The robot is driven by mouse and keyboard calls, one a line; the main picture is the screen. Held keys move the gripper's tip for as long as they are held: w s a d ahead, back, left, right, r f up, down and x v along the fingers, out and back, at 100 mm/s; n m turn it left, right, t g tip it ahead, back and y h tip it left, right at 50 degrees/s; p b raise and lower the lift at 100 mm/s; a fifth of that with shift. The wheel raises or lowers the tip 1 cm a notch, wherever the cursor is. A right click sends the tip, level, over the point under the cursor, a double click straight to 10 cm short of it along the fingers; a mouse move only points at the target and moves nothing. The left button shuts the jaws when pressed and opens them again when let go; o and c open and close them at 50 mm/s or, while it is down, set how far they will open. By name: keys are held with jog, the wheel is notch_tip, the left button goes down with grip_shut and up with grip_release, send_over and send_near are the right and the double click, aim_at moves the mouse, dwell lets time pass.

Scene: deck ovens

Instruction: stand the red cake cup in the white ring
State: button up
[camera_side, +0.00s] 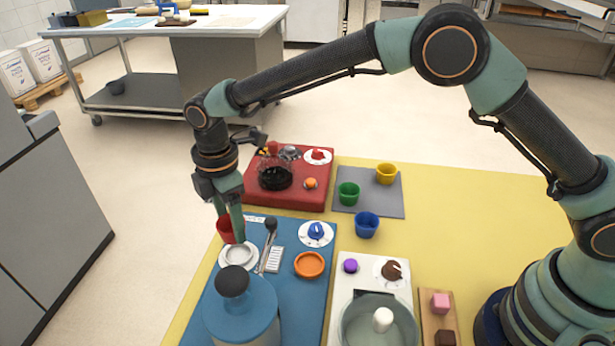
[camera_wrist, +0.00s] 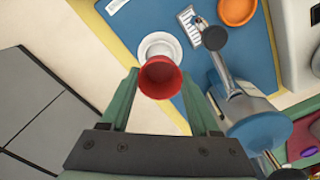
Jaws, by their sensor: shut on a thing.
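My gripper (camera_side: 228,208) is shut on the red cake cup (camera_side: 226,231), which hangs between the green fingers. The wrist view shows the cup (camera_wrist: 159,78) between the fingertips (camera_wrist: 160,85), its open mouth toward the camera. The white ring (camera_side: 238,254) lies on the blue board near its far left edge. In the side view the cup is above and slightly left of the ring, apart from it. In the wrist view the ring (camera_wrist: 159,43) shows just beyond the cup, which covers its near edge.
A black-knobbed lever (camera_side: 270,228) stands close to the right of the ring. A blue drum with a dark knob (camera_side: 240,310) stands in front. Green (camera_side: 348,194), yellow (camera_side: 387,174) and blue cups (camera_side: 367,224) stand at or near the grey mat.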

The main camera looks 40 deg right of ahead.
jog(key=shift+f, duration=2.3)
jog(key=shift+f, duration=0.6)
jog(key=o, duration=1)
jog(key=shift+o, duration=0.2)
jog(key=shift+r, duration=5.5)
jog(key=shift+d, duration=0.1)
jog(key=s+d+r+m+t, duration=0.35)
jog(key=d+r+m, duration=0.7)
jog(key=d, duration=0.65)
jog(key=s+d+m+t, duration=0.2)
jog(key=s+d+m, duration=0.6)
jog(key=s+d, duration=0.4)
jog(key=shift+d+r, duration=0.4)
